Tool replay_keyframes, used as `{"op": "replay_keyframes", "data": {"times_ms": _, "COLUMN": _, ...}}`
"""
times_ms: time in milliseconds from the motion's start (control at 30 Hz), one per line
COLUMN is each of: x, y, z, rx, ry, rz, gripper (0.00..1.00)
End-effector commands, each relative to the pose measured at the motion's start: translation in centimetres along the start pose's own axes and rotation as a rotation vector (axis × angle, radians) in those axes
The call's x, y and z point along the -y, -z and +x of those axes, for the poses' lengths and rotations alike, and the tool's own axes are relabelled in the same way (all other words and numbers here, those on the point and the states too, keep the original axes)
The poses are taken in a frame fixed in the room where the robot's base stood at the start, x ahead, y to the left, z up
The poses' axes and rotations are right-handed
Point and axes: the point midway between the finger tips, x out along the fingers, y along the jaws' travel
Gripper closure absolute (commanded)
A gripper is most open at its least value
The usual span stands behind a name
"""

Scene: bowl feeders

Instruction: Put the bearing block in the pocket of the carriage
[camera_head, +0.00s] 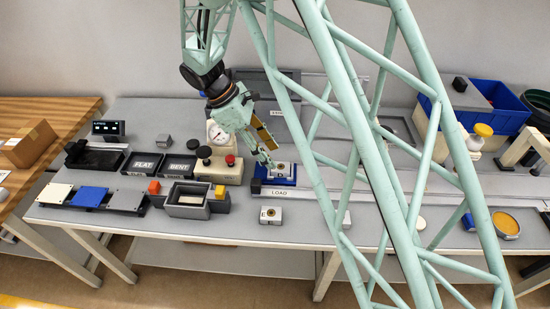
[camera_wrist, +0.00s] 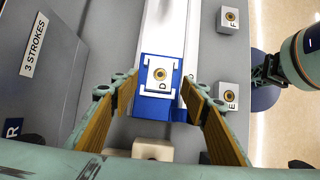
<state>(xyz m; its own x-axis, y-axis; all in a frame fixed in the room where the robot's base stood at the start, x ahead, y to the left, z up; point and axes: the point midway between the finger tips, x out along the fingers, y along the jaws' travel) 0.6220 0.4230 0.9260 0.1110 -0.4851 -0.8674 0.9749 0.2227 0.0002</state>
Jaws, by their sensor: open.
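A light grey bearing block (camera_wrist: 163,86) marked D, with a brass-coloured ring in its top, sits within the blue carriage (camera_wrist: 152,108). In the head view the block (camera_head: 281,168) shows at the carriage (camera_head: 274,181), above the LOAD label. It looks square to the carriage; whether it is fully seated I cannot tell. My gripper (camera_wrist: 159,90) is open, with its fingers apart to the left and right of the block and a gap on each side. In the head view my gripper (camera_head: 270,162) is right over the carriage.
Similar blocks marked E (camera_wrist: 228,97) and F (camera_wrist: 232,18) stand on the table to the right in the wrist view. The carriage sits on a pale rail (camera_wrist: 172,28). A press-like station with a dial (camera_head: 217,133) stands left of my gripper.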

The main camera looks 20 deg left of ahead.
Motion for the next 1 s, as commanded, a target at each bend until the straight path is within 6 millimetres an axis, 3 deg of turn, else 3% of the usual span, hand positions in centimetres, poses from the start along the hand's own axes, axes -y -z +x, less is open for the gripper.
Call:
{"op": "replay_keyframes", "data": {"times_ms": 200, "x": 0.0, "y": 0.1, "z": -3.3, "rx": -0.001, "ry": -0.001, "rz": 0.001, "gripper": 0.58}}
{"op": "replay_keyframes", "data": {"times_ms": 400, "x": -0.1, "y": 0.0, "z": -5.2, "rx": -0.001, "ry": -0.001, "rz": 0.001, "gripper": 0.58}}
{"op": "replay_keyframes", "data": {"times_ms": 1000, "x": 0.0, "y": 0.0, "z": -5.9, "rx": 0.000, "ry": 0.000, "rz": 0.000, "gripper": 0.58}}
